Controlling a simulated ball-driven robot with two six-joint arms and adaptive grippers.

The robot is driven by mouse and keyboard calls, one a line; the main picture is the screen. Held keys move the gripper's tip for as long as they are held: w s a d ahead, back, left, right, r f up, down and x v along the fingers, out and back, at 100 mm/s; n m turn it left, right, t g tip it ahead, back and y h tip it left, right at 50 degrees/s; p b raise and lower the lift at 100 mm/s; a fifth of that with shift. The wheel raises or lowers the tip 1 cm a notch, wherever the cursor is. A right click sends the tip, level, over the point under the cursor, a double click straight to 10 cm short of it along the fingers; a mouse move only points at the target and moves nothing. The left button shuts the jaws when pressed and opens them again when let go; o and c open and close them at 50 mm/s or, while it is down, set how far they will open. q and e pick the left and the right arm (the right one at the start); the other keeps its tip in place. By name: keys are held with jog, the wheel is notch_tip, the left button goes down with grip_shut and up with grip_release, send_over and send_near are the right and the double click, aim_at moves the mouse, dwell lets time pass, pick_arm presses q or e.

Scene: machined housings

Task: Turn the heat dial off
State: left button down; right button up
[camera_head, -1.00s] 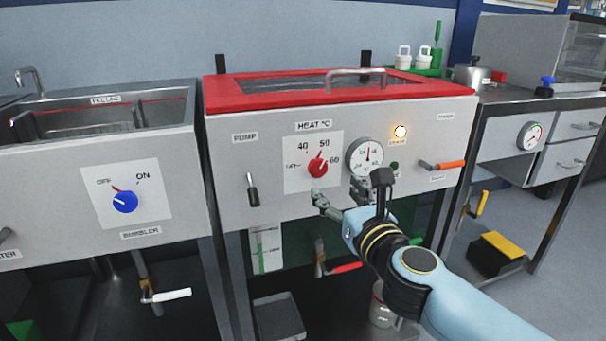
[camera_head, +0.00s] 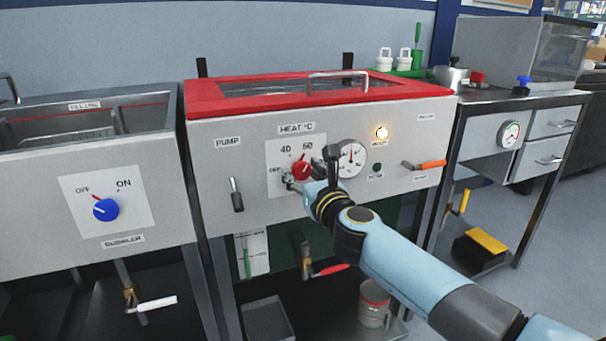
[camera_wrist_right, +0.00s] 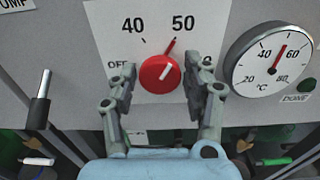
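The red heat dial (camera_head: 302,170) sits on a white plate marked OFF, 40 and 50 on the front of the red-lidded tank. My right gripper (camera_head: 303,180) is at the dial. In the right wrist view its open fingers (camera_wrist_right: 163,78) stand on either side of the dial, with gaps visible on both sides. The 60 mark is hidden behind the right finger. My left gripper is not in view.
A round gauge (camera_head: 351,158) is close to the right of the dial. A black pump lever (camera_head: 236,195) is on the left, and an orange-handled valve (camera_head: 431,165) is on the right. A lit lamp (camera_head: 381,133) sits above. The blue bubbler dial (camera_head: 106,210) is on the neighbouring sink unit.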

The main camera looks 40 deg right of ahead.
jog(key=c, duration=0.8)
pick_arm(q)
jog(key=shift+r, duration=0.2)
pick_arm(e)
jog(key=shift+n, duration=0.4)
jog(key=n+p, duration=0.2)
jog(key=n, duration=0.1)
jog(key=shift+n, duration=0.4)
jog(key=n+p, duration=0.2)
jog(key=n, duration=0.4)
jog(key=shift+d, duration=0.1)
jog(key=n+p, duration=0.3)
jog(key=n, duration=0.3)
jog(key=shift+r+n, duration=0.1)
jog(key=shift+n, duration=0.3)
jog(key=n+p, duration=0.1)
jog(key=n, duration=0.3)
jog(key=shift+p, duration=0.4)
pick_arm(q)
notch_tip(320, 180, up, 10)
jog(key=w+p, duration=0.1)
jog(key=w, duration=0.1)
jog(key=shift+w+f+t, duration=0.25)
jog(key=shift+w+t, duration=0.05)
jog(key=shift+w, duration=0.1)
pick_arm(e)
jog(key=shift+s+n, duration=0.1)
jog(key=shift+n, duration=1.2)
